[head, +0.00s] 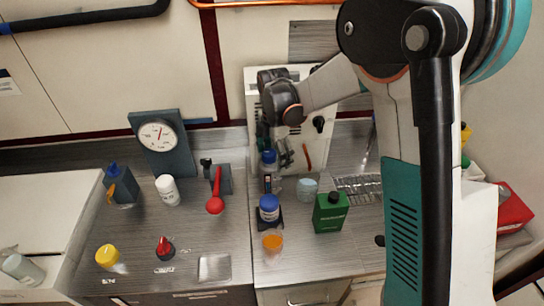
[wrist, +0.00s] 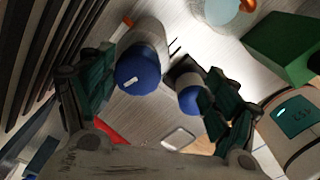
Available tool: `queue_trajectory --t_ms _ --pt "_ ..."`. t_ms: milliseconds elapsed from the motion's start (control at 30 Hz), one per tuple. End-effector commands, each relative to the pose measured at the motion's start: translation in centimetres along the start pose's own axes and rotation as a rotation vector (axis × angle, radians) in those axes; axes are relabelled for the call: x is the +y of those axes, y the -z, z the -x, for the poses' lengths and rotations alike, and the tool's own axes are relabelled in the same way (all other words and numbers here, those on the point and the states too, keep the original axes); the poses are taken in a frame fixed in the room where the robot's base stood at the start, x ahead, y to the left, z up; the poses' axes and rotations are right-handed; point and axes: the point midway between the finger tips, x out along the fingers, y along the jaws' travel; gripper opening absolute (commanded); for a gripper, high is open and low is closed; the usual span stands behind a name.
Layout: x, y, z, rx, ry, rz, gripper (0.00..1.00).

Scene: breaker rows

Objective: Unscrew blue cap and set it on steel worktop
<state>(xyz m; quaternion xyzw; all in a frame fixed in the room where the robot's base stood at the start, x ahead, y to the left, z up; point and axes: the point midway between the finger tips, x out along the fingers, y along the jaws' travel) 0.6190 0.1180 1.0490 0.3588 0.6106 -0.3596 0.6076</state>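A white bottle with a blue cap (head: 269,202) stands on the right part of the grey brushed worktop (head: 315,262). A second blue-topped item (head: 268,157) stands behind it, close below my gripper (head: 274,144). In the wrist view, my gripper (wrist: 155,100) has its fingers spread wide with nothing held. A large blue cap (wrist: 138,76) on a white body shows between the fingers, nearer the left one, apart from both. A smaller blue cap (wrist: 192,100) is partly hidden by the right finger. I cannot tell surely which cap matches which across views.
A green bottle (head: 330,212), a pale jar (head: 307,189) and an orange cup (head: 272,241) stand near the blue-capped bottle. A wire rack (head: 358,188) lies to the right. A panel (head: 250,105) rises behind. The left worktop has free room around a red knob (head: 165,246).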

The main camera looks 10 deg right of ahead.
Motion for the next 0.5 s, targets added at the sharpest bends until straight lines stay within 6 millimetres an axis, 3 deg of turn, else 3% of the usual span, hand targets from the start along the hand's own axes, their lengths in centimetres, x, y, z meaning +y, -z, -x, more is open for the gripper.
queue_trajectory --t_ms 33,333,500 --pt "1.49 0.2 0.56 -0.007 -0.02 0.034 0.85" --pt "1.5 0.24 0.52 -0.005 -0.021 0.022 0.85" --pt "1.47 0.22 0.4 -0.003 -0.021 -0.147 0.85"
